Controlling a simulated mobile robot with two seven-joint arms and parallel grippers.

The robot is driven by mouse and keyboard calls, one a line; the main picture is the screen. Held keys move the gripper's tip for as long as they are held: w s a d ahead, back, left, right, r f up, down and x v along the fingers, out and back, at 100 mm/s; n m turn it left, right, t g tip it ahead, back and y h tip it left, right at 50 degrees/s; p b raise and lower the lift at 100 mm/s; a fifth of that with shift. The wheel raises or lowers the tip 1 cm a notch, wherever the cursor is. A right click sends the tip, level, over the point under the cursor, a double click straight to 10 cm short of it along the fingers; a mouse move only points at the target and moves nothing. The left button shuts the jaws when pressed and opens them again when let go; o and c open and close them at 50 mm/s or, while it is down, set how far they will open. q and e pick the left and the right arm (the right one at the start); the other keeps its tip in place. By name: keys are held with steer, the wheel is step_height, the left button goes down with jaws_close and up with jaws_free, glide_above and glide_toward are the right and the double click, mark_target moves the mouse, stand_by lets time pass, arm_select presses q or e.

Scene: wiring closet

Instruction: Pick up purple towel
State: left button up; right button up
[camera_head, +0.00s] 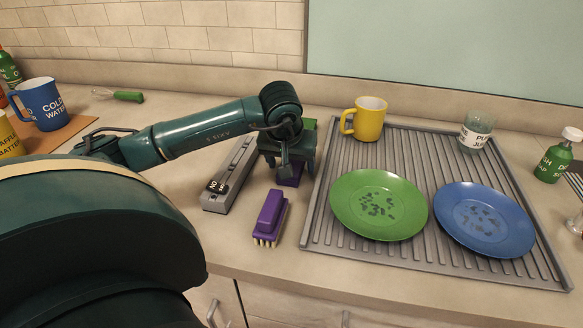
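A small purple patch (291,176), which may be the purple towel, shows beneath my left gripper (288,163). Most of it is hidden behind the gripper. My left arm reaches in from the left, and its gripper points down at the counter, just left of the drying rack. I cannot tell whether its fingers are open or shut, or whether they touch the purple thing. My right gripper is not in view.
A purple brush (269,216) lies in front of the gripper and a grey box (229,178) to its left. The drying rack (334,170) holds a green plate (379,204) and a blue plate (484,219). A yellow mug (368,119) stands at the rack's back left.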

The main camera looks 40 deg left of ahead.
arm_select(q)
steer(key=shift+f, duration=0.15)
stand_by(0.3)
steer(key=c, duration=1.1)
